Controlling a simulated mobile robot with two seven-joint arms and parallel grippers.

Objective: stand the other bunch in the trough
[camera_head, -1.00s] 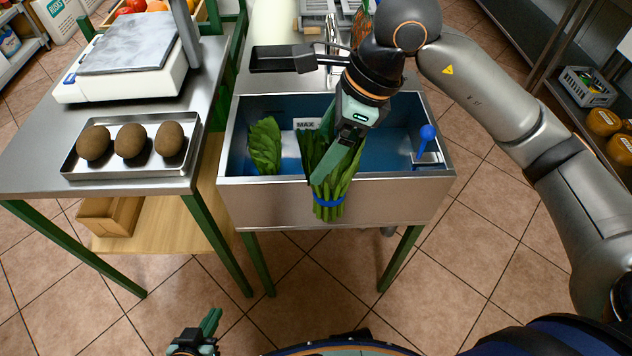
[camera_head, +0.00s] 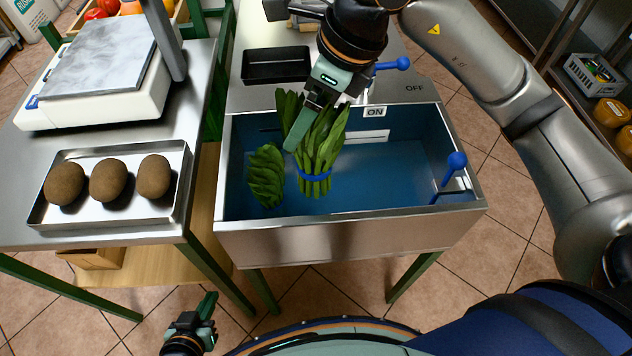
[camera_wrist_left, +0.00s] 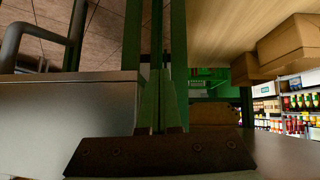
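The steel trough (camera_head: 330,237) has a blue inside. One leafy green bunch (camera_head: 265,178) is in its left part, upright or slightly leaning. My right gripper (camera_head: 303,125) is shut on the other bunch (camera_head: 325,150), which has a blue band, and holds it upright with the stems down, over or inside the trough just right of the first bunch. I cannot tell whether its stem ends touch the trough floor. My left gripper (camera_head: 205,312) is low at the front left, away from the trough; its fingers (camera_wrist_left: 160,105) look shut and empty in the left wrist view.
A steel tray (camera_head: 112,225) with brown round fruits and a white scale (camera_head: 100,85) are on the left table. A black tray (camera_head: 277,66) is behind the trough. A blue-knobbed lever (camera_head: 455,165) is at the trough's right end. The trough's right half is free.

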